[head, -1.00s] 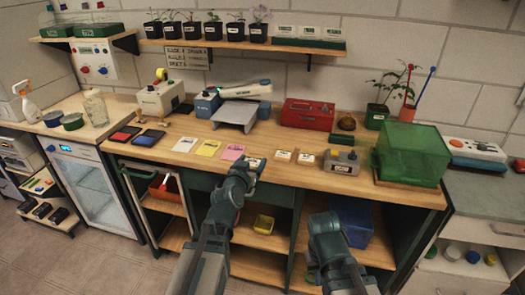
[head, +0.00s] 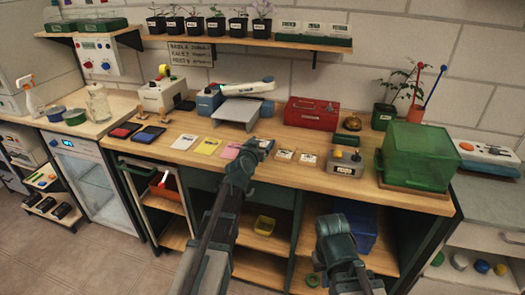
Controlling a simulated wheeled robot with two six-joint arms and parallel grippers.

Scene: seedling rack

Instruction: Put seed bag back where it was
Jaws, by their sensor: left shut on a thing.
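My left gripper (head: 264,144) is shut over the worktop, just left of two small white and tan seed bags. One bag (head: 284,155) lies nearer to it and the other bag (head: 308,160) lies to the right. What the left gripper holds is mostly hidden behind its fingers; it looks like a small pale packet, probably a seed bag. My right arm's end (head: 336,232) is low in front of the bench, and its fingers cannot be made out.
White (head: 182,141), yellow (head: 208,146) and pink (head: 230,150) sheets lie left of the left gripper. A grey stand (head: 240,112) and red toolbox (head: 311,114) are behind. A grey box with a yellow knob (head: 346,164) and green bin (head: 415,155) stand right.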

